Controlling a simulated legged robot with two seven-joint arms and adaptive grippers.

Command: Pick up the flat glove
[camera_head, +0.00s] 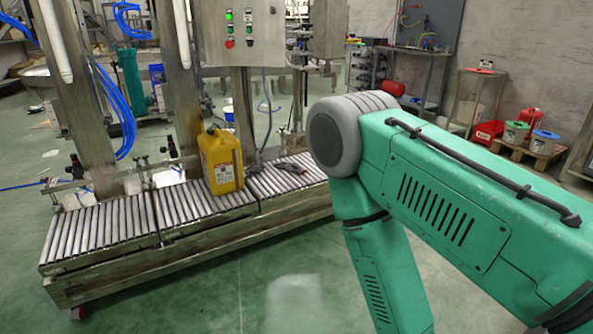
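A small flat grey item with reddish parts (291,168) lies on the roller conveyor, to the right of a yellow jug (220,163). It looks like the flat glove, but it is too small to be sure. My teal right arm comes in from the right and bends down at a grey joint just right of this item. The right gripper is below the picture's edge. My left arm and gripper are not in view.
The roller conveyor (98,226) crosses the left and middle, with steel posts and a control box (240,35) above it. Blue hoses hang at the left. Green floor in front is clear.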

